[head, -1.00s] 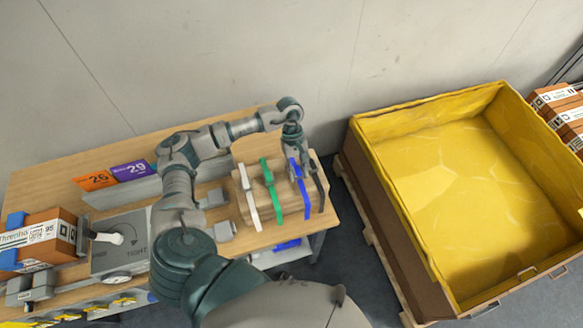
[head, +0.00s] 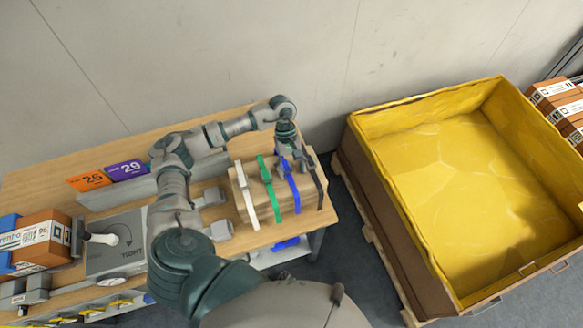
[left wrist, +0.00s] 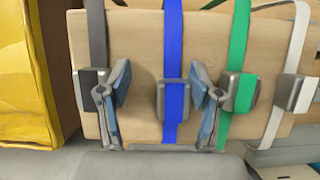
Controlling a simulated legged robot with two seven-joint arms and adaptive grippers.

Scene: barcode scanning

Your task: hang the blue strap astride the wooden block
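The blue strap (head: 295,197) lies over the wooden block (head: 263,209), between the green strap (head: 270,188) and the black strap (head: 318,186). My left gripper (head: 294,163) is over the block at the blue strap. In the left wrist view, its fingers (left wrist: 160,100) are spread on either side of the strap, apart from it. The strap's far side is hidden. My right gripper is not in view.
A white strap (head: 246,192) also hangs on the block. A yellow-lined bin (head: 398,218) stands to the right of the table. A boxed item (head: 42,240) and a grey tightness device (head: 115,240) are on the left. The back wall is close behind the table.

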